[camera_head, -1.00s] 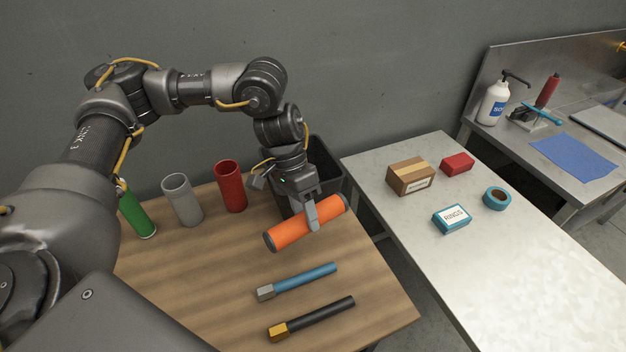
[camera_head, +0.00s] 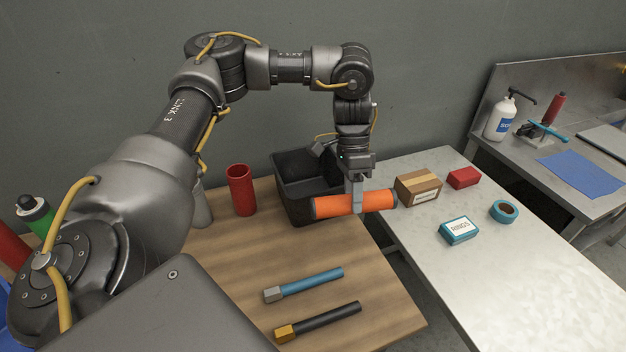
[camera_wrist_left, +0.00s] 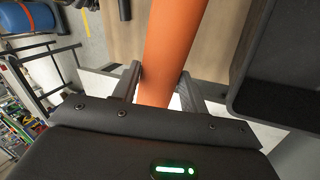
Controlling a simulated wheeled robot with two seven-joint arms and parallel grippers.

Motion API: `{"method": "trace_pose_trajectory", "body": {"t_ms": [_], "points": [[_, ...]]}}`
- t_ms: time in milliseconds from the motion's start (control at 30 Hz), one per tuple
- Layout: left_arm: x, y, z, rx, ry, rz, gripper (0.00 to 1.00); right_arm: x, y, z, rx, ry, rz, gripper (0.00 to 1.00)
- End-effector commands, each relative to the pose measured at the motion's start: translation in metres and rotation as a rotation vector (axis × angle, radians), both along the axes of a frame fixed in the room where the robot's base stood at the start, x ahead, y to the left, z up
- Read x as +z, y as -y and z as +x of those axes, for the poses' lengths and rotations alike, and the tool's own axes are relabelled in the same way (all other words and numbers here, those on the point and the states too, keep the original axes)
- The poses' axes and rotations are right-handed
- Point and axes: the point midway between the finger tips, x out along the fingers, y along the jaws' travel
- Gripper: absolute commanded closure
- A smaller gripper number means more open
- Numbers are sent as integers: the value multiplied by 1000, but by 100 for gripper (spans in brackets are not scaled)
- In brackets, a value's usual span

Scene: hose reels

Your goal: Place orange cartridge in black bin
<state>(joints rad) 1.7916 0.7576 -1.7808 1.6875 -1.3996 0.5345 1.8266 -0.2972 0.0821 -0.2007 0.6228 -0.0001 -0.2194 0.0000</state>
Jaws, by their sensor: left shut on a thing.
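The orange cartridge (camera_head: 335,205) is a cylinder with dark end caps, lying about level in the grip of my left gripper (camera_head: 357,200). In the head view it is in front of the right side of the black bin (camera_head: 292,205), and overlaps the bin's front in the picture. The bin is open-topped and stands at the back of the wooden table. In the left wrist view the orange cartridge (camera_wrist_left: 168,55) runs between the two fingers, and the bin's dark wall (camera_wrist_left: 245,70) shows at the right. My right gripper is not in view.
A red cup (camera_head: 241,190) stands left of the bin. A blue-handled tool (camera_head: 310,282) and a black-handled tool (camera_head: 322,319) lie on the wooden table (camera_head: 225,265). The metal table at right holds a cardboard box (camera_head: 418,188), red box, RINGS box and tape roll.

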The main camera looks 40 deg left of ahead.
Motion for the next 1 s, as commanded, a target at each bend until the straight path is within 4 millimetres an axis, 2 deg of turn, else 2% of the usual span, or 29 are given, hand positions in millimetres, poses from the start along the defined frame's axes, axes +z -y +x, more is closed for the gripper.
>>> {"method": "trace_pose_trajectory", "body": {"t_ms": [200,467,567,700,900,1000], "points": [[-2,-31,17,-449,21,28,82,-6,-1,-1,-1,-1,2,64],[9,-75,33,-966,53,37,82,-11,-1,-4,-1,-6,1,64],[15,-96,39,-1240,71,34,82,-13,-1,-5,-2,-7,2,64],[16,-117,43,-1709,107,11,82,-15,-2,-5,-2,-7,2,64],[5,-127,45,-2403,168,-39,82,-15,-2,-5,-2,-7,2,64],[4,-133,47,-2683,189,-70,82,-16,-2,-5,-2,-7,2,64]]}}
